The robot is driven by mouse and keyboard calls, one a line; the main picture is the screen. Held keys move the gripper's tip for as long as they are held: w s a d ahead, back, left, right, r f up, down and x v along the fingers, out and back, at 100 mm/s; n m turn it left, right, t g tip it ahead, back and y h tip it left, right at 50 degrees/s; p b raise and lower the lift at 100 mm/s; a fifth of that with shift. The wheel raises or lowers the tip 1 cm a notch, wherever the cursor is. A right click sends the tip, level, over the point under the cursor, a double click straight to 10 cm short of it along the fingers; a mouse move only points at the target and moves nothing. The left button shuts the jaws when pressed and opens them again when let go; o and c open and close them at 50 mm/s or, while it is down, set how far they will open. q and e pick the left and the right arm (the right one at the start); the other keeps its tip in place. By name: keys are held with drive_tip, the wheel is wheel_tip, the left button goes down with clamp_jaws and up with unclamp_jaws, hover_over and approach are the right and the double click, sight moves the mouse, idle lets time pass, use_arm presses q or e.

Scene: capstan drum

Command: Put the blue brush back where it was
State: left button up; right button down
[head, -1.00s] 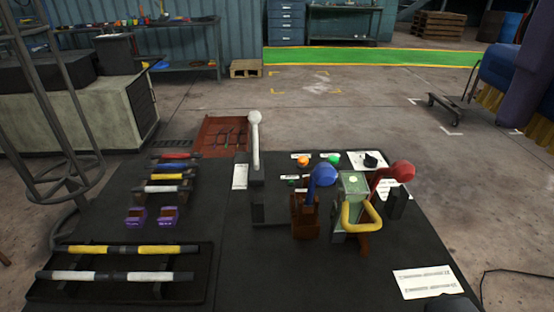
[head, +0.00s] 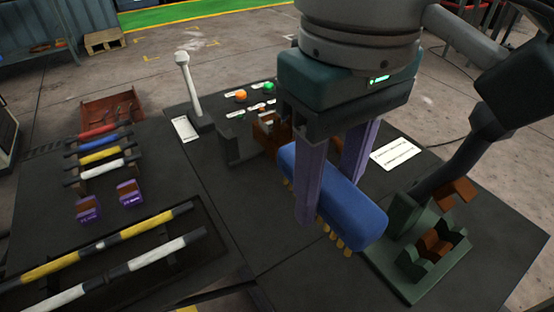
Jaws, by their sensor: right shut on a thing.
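The blue brush (head: 350,210) is a thick blue block with yellow bristles along its underside. My right gripper (head: 331,195), with two long purple fingers, comes down from the top and is shut on the brush, one finger on each side. The brush slants from upper left to lower right over the black table top; I cannot tell exactly how high it is. My left gripper is not in view.
A white lever (head: 185,75) and orange and green buttons (head: 254,90) stand behind. Coloured bars (head: 100,152), purple blocks (head: 128,193) and striped rods (head: 120,240) occupy the left. A white label sheet (head: 396,153) lies behind the stand. My gripper hides part of the panel.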

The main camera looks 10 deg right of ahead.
drive_tip(key=b, duration=0.4)
hover_over(306, 289)
wheel_tip(306, 289, down, 16)
drive_tip(key=shift+r, duration=0.1)
drive_tip(key=shift+f+b, duration=0.5)
drive_tip(key=shift+f, duration=1.55)
drive_tip(key=shift+a+f, duration=0.1)
drive_tip(key=shift+f, duration=0.1)
drive_tip(key=shift+c, duration=2.2)
unclamp_jaws()
drive_tip(key=shift+r, duration=0.1)
